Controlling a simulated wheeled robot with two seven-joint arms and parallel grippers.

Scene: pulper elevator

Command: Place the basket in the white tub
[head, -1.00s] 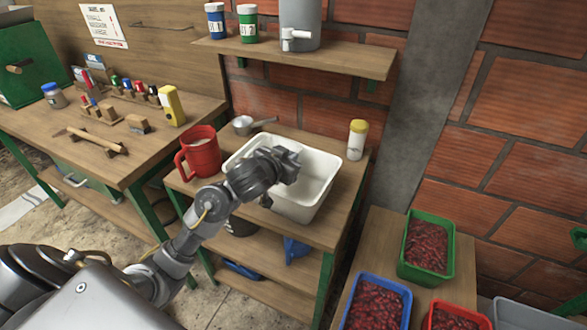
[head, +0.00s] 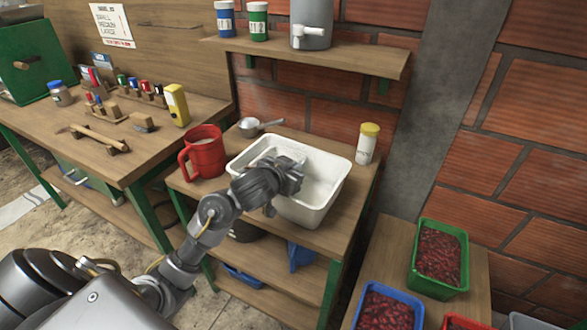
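The white tub (head: 325,178) stands on the wooden stand in the middle of the head view. My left gripper (head: 287,187) is over the near left part of the tub and hides part of its inside. Its fingers point away from the camera, so I cannot see whether they are open or shut, or whether they hold anything. No basket can be clearly made out in the tub. Several coloured containers of red cherries stand at the lower right: a green one (head: 464,262), a blue one and a red one, the last two cut by the frame edge. My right gripper is not in view.
A red jug (head: 204,152) stands left of the tub, with a metal scoop (head: 248,127) behind it. A yellow-capped bottle (head: 367,144) is right of the tub. A shelf (head: 310,52) with jars and a grey dispenser hangs above. The left workbench (head: 140,160) holds tools.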

